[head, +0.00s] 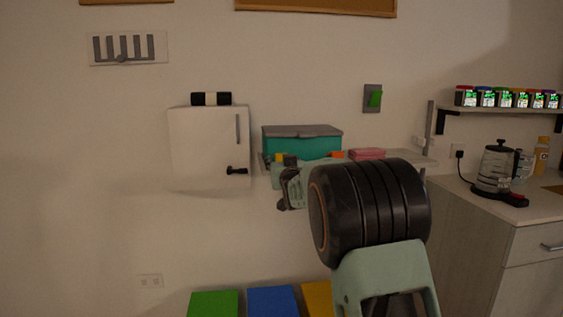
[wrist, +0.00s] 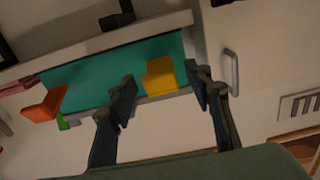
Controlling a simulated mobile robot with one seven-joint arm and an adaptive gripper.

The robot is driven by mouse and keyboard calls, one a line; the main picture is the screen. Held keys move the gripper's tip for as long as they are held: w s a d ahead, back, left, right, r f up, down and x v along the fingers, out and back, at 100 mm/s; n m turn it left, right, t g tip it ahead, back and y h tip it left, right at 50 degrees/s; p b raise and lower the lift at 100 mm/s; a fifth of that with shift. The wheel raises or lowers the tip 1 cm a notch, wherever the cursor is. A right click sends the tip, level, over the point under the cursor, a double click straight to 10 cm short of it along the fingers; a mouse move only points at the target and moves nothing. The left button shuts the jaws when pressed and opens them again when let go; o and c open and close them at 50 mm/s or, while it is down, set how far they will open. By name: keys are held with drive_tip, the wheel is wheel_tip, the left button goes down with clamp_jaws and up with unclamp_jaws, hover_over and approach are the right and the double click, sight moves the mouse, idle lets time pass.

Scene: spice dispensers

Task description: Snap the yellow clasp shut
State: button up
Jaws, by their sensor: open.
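The yellow clasp (wrist: 160,75) is on the front of the teal box (wrist: 90,85), near the thin grey lid edge in the wrist view. In the head view the yellow clasp (head: 279,157) shows small at the box's front left, partly covered by my gripper. My gripper (wrist: 162,84) is open, with one finger on each side of the yellow clasp and nothing held. Whether the fingers touch it, I cannot tell. An orange clasp (wrist: 45,103) sticks out from the same face; it also shows in the head view (head: 337,154). The grey lid (head: 302,131) lies on the box.
The wrist view is turned upside down. The box stands on a wall shelf (head: 412,159) beside a pink stack (head: 367,154). A white cabinet (head: 205,140) with a grey handle (wrist: 231,70) is close on the left in the head view. A green switch (head: 375,98) is above right.

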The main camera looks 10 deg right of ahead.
drive_tip(key=shift+w, duration=0.55)
drive_tip(key=shift+c, duration=0.2)
clamp_jaws()
